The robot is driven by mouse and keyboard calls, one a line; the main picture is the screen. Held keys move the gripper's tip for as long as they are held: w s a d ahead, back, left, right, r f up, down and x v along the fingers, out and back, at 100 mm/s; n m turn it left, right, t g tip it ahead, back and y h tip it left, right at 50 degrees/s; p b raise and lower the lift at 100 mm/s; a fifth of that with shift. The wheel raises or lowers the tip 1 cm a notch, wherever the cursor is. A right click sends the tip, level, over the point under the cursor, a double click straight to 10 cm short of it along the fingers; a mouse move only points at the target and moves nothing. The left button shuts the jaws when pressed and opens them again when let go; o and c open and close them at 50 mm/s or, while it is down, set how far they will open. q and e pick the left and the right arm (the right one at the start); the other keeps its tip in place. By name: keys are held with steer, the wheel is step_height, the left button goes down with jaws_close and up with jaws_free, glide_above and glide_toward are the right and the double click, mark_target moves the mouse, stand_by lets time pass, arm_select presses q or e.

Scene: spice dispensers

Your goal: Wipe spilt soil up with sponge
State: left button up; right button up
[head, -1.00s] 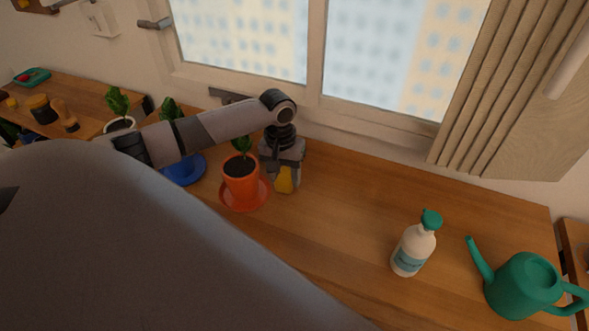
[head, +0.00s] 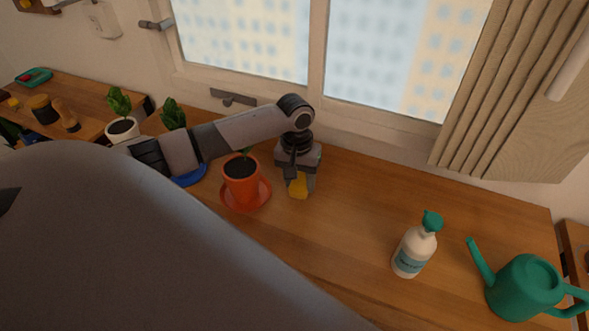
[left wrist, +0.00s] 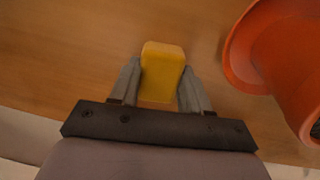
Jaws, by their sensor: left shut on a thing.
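My left gripper (head: 298,182) is shut on the yellow sponge (head: 298,188), just to the right of the orange pot in the head view. In the left wrist view the sponge (left wrist: 161,72) sits between the two fingers of the gripper (left wrist: 161,84), over the wooden tabletop. Whether the sponge touches the wood I cannot tell. I see no clear soil on the bare wood in either view; the table under the gripper and behind the pot is hidden. My right gripper is not in view.
The orange pot (head: 241,180) with dark soil stands on an orange saucer (head: 262,199), close beside the gripper. A spray bottle (head: 411,252) and a green watering can (head: 522,287) stand to the right. The table (head: 360,200) between gripper and bottle is clear. The window (head: 384,60) is behind.

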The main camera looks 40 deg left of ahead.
arm_select(q)
steer(key=shift+w+d, duration=0.25)
steer(key=shift+d, duration=0.6)
steer(key=shift+w+d, duration=0.2)
steer(key=shift+d, duration=0.6)
steer(key=shift+w+d+f, duration=0.1)
steer(key=shift+w+d, duration=0.1)
steer(key=shift+d, duration=0.75)
steer(key=shift+w+d, duration=0.2)
steer(key=shift+d, duration=0.7)
step_height(320, 180, up, 6)
step_height(320, 180, up, 3)
steer(key=shift+r, duration=0.1)
